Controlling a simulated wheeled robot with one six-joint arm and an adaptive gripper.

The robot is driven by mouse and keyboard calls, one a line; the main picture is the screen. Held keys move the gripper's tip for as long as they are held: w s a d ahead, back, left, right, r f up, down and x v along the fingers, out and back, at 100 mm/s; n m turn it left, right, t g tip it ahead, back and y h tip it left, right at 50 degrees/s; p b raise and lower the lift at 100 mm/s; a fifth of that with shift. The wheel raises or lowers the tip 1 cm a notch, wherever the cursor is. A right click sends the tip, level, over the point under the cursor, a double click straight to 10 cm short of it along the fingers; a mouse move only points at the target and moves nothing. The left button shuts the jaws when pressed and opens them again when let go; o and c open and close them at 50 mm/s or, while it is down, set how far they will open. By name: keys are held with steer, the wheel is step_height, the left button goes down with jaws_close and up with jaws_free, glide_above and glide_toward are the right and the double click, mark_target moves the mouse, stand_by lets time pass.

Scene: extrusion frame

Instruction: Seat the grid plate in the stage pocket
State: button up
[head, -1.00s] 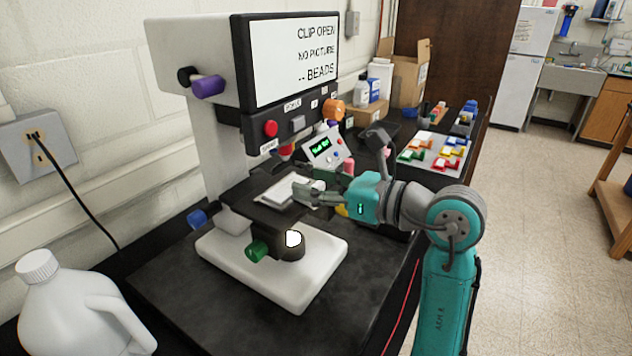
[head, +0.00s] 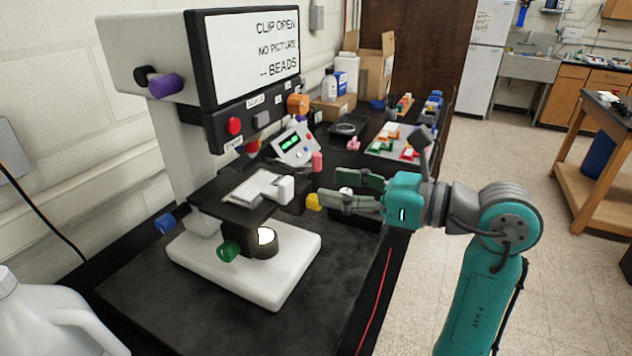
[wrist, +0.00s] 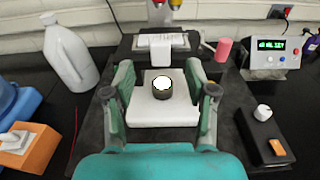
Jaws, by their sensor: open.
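The microscope-like instrument has a black stage (head: 228,212) below its head. A flat white plate, seemingly the grid plate (head: 254,186), lies on the stage with a raised white block (head: 286,188) at its right end. They also show at the top of the wrist view, the plate (wrist: 160,40) behind the block (wrist: 160,54). I cannot tell whether the plate sits flush in the pocket. My gripper (head: 329,188) is open and empty, to the right of the block and apart from it. In the wrist view its fingers (wrist: 160,76) are spread wide.
The screen (head: 255,55) reads "CLIP OPEN", "NO PICTURE", "-- BEADS". A lit round lamp (head: 266,236) stands on the white base (head: 275,275) under the stage. A control box (head: 294,145) and pink knob (head: 317,161) are behind. A white jug (head: 50,315) stands front left.

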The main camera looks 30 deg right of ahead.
steer(key=shift+v, duration=0.8)
steer(key=s+a+f+m+t+y, duration=0.1)
steer(key=s+a+f+m+y, duration=0.7)
steer(key=s+a+y, duration=0.4)
steer(key=s+d+f+m+h, duration=0.2)
steer(key=s+f+m+h, duration=0.8)
steer(key=m, duration=0.7)
steer(key=s+d+f+m+h, duration=0.3)
steer(key=s+f+m+h, duration=0.8)
steer(key=f+m, duration=0.6)
steer(key=shift+s+m+h, duration=0.3)
steer(key=shift+m+h, duration=0.1)
steer(key=shift+m, duration=0.2)
